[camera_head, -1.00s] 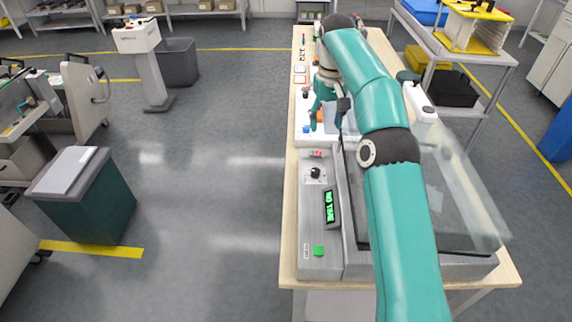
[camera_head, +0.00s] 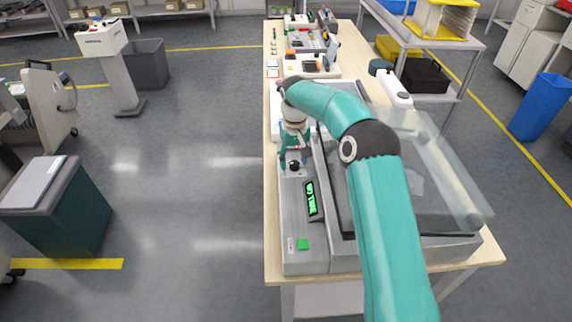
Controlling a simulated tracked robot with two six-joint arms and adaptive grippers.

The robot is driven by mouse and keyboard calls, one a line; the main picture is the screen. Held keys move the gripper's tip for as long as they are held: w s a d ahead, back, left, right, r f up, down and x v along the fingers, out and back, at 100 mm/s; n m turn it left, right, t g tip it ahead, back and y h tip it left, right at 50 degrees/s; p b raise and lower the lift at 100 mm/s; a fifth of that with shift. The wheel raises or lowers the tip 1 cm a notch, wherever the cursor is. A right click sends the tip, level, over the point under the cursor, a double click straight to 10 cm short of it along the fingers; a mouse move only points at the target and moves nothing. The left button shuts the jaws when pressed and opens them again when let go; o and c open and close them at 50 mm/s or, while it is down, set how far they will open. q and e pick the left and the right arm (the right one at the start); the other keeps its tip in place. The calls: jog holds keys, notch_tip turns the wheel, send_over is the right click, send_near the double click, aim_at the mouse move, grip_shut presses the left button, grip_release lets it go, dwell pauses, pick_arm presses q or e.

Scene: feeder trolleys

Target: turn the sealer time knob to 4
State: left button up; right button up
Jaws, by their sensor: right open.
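The sealer (camera_head: 305,262) is a grey box on the near end of the bench, with a clear lid tilted up on its right. Its narrow left panel carries a black knob (camera_head: 293,165), a green-lit display (camera_head: 311,198) and a green button (camera_head: 303,244). The knob's marks are too small to read. My right gripper (camera_head: 292,156) is open, pointing down with its teal fingers at the knob, one on each side. I cannot tell whether they touch it. My left gripper is not in view.
The wooden bench (camera_head: 273,235) runs away from me, with more devices at its far end. A white bottle (camera_head: 394,90) stands right of my arm. A shelf trolley (camera_head: 440,45) is at the back right.

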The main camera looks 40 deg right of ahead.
jog(key=shift+f, duration=0.3)
